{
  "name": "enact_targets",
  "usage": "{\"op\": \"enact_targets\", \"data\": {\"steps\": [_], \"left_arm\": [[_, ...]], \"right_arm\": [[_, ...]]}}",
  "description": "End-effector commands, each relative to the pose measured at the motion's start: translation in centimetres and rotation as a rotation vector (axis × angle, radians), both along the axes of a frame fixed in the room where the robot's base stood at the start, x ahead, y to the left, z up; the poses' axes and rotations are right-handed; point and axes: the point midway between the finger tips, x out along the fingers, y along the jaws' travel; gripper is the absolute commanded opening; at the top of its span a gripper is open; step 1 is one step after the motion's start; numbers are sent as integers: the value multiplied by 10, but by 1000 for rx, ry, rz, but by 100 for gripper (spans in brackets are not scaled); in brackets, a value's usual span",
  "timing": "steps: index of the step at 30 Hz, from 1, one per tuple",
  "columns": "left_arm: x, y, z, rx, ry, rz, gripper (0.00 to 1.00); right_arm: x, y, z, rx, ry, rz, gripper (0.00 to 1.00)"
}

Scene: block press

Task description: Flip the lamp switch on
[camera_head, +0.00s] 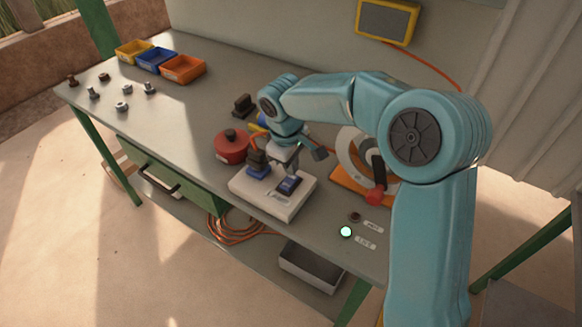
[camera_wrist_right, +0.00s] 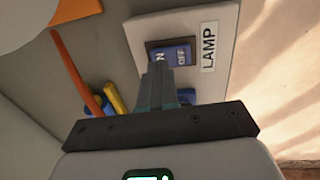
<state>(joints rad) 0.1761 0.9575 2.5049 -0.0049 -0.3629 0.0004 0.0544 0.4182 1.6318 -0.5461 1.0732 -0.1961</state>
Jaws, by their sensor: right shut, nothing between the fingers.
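A white switch box (camera_head: 262,199) sits near the front edge of the grey bench. Its blue lamp rocker switch (camera_head: 290,185) is on the right part of its top. In the right wrist view the rocker (camera_wrist_right: 181,56) is marked ON and OFF, beside a LAMP label (camera_wrist_right: 209,47). My right gripper (camera_head: 292,173) is shut and empty, pointing down at the rocker. In the right wrist view its fingertips (camera_wrist_right: 160,67) overlap the ON end and partly hide the lettering; I cannot tell whether they touch. My left gripper is not in view.
Small bins (camera_head: 183,68) stand at the far left.

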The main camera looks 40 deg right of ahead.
Motion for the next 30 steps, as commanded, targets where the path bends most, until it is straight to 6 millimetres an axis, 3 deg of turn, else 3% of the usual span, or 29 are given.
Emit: {"op": "enact_targets", "data": {"steps": [6,17,24,30], "left_arm": [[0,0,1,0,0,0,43],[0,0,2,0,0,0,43],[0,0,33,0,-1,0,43],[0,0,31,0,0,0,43]], "right_arm": [[3,-3,-18,-1,-1,-1,0],[4,-3,-19,2,1,-2,0],[6,-10,-25,144,66,-6,0],[7,-12,-37,194,87,0,0]]}}
